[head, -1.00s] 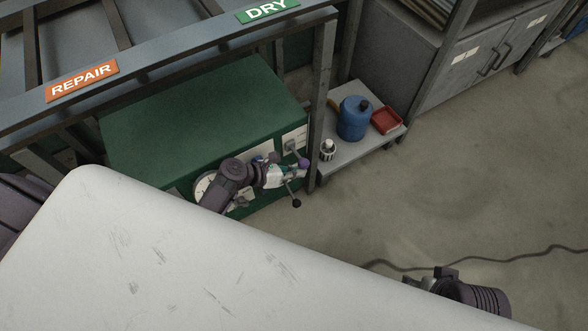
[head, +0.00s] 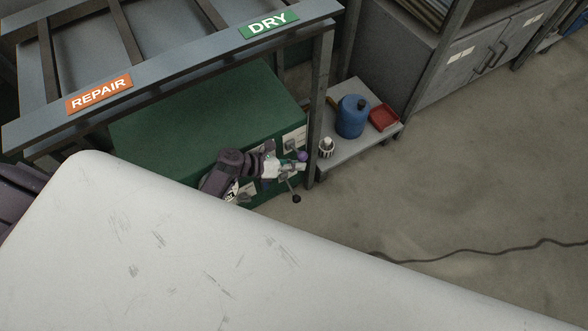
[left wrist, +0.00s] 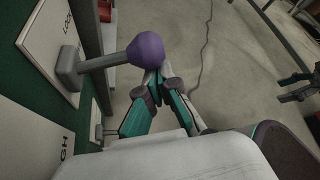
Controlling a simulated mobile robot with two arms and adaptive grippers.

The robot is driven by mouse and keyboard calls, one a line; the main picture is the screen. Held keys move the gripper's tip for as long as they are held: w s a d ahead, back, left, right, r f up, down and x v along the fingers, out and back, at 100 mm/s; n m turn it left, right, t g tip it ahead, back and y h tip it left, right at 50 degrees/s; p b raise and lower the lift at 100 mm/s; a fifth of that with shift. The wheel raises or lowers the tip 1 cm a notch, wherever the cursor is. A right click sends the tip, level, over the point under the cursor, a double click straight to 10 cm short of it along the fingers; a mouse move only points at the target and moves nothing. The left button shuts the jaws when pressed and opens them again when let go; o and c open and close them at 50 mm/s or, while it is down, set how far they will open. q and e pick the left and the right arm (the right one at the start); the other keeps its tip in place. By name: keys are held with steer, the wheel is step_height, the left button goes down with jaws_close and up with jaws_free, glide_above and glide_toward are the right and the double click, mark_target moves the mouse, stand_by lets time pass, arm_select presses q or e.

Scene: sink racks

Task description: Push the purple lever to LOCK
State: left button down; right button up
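The purple lever has a round purple knob (left wrist: 146,49) on a grey shaft, fixed to a white plate (left wrist: 48,42) with a partly legible "LOCK" label in the left wrist view. In the head view the purple knob (head: 302,156) shows at the right end of the green cabinet front. My left gripper (left wrist: 158,78) has its teal fingers brought together, with the tips right beside the knob's lower right side. Whether they touch it is unclear. In the head view my left gripper (head: 294,167) is just below the knob. A dark pronged part, seemingly my right gripper (left wrist: 289,88), shows at the wrist view's right edge.
The green cabinet (head: 210,115) stands under a metal rack with REPAIR and DRY signs. A rack post (head: 319,110) is close right of the knob. A low shelf holds a blue canister (head: 352,117) and red tray (head: 384,118). Floor to the right is open, with a cable.

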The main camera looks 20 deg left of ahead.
arm_select(q)
steer(key=shift+w+a+r, duration=0.1)
steer(key=shift+r, duration=0.05)
arm_select(e)
steer(key=shift+f, duration=0.1)
arm_select(q)
steer(key=v, duration=1.2)
steer(key=s+d+f+m+g+y, duration=0.3)
steer(key=s+f+m, duration=0.45)
steer(key=m, duration=0.65)
steer(key=s+d+f+m+g+y, duration=0.1)
steer(key=s+f+m+g+y, duration=0.2)
steer(key=s+f+m+y, duration=0.7)
steer(key=s+a+r+m+h+p, duration=0.1)
steer(key=s+m+p, duration=0.4)
steer(key=s+p, duration=0.3)
steer(key=s+a+r+m+h+p, duration=0.1)
steer(key=s+m+p, duration=0.4)
steer(key=s+p, duration=0.3)
steer(key=shift+s+a+r+g+h, duration=0.25)
steer(key=shift+a+r+g+h, duration=0.05)
steer(key=shift+a+r, duration=0.1)
arm_select(e)
steer(key=s+d+g, duration=0.1)
steer(key=s+d, duration=0.2)
steer(key=s, duration=1.3)
steer(key=shift+s, duration=0.4)
